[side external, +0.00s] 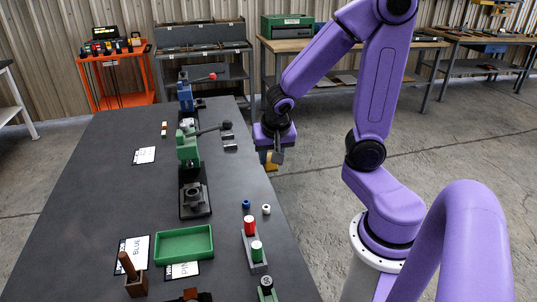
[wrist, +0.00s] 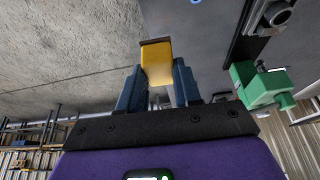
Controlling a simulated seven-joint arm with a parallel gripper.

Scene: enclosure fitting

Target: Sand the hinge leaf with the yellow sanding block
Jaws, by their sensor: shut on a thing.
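My gripper (wrist: 157,85) is shut on the yellow sanding block (wrist: 157,62), which sits between the two blue fingers in the wrist view. The block has a dark brown strip along its far end. In the side view the block (side external: 270,160) hangs below my gripper (side external: 273,153), at the right edge of the table. It appears to touch nothing but the fingers. I cannot pick out the hinge leaf with certainty; small dark pieces (side external: 229,147) lie on the table left of my gripper.
Nearer are a green tray (side external: 184,259), a red cylinder (side external: 249,226), a green cylinder (side external: 257,252), and blue (side external: 246,204) and white (side external: 266,209) small parts. The table's left side is mostly clear.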

